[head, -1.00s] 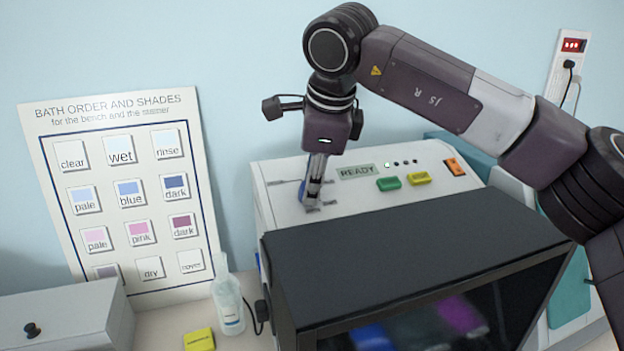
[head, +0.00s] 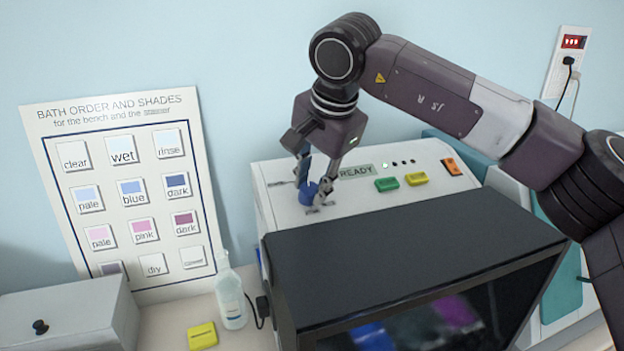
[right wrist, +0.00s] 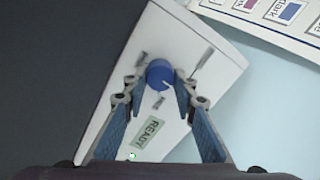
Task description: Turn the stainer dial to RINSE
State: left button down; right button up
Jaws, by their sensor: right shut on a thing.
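The stainer (head: 285,210) is a pale box with a sloped panel at the back of the bench. Its blue dial (head: 308,194) sits on the left part of this panel. My right gripper (head: 315,200) reaches down from above and is shut on the dial, one finger at each side. In the right wrist view the round blue dial (right wrist: 159,74) shows between the fingertips of my right gripper (right wrist: 160,84), with a pale mark on its face. Small labels around it are too blurred to read. My left gripper is not in view.
A READY display (head: 356,171), a green button (head: 387,184) and a yellow button (head: 416,179) lie right of the dial. A dark-topped box (head: 400,230) stands in front. A shade chart (head: 205,215) leans on the wall, with a bottle (head: 231,305) below.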

jog(key=shift+o, duration=0.2)
jog(key=shift+n, duration=0.6)
jog(key=o, duration=1.1)
jog(key=shift+r, duration=0.1)
jog(key=v, duration=1.2)
